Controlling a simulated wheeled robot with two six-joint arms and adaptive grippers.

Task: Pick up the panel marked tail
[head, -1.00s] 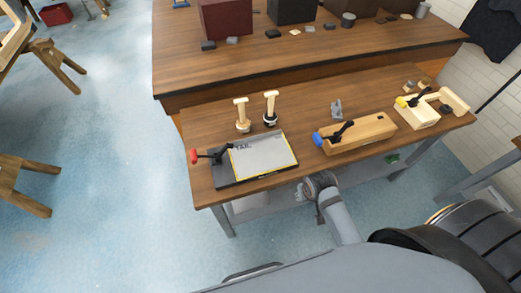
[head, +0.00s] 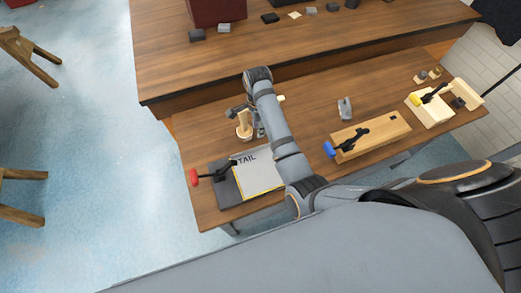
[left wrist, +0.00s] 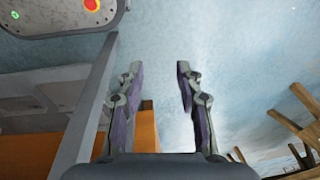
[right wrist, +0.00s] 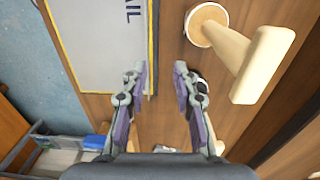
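The panel marked TAIL (head: 262,177) is a light grey sheet with a yellow edge, lying flat on a dark base (head: 226,190) at the left of the near table. My right arm reaches across it and hides its right part. In the right wrist view, the panel (right wrist: 103,40) is at the upper left. My right gripper (right wrist: 159,68) is open and empty over the table, just beyond the panel's edge, beside a wooden T-shaped handle (right wrist: 240,55). My left gripper (left wrist: 159,68) is open and empty, with floor behind it; it is not in the head view.
A toggle clamp with a red handle (head: 195,177) stands at the panel's left. A wooden block with a blue-handled clamp (head: 372,137) and a yellow-handled fixture (head: 430,108) are to the right. A larger table (head: 290,55) stands behind.

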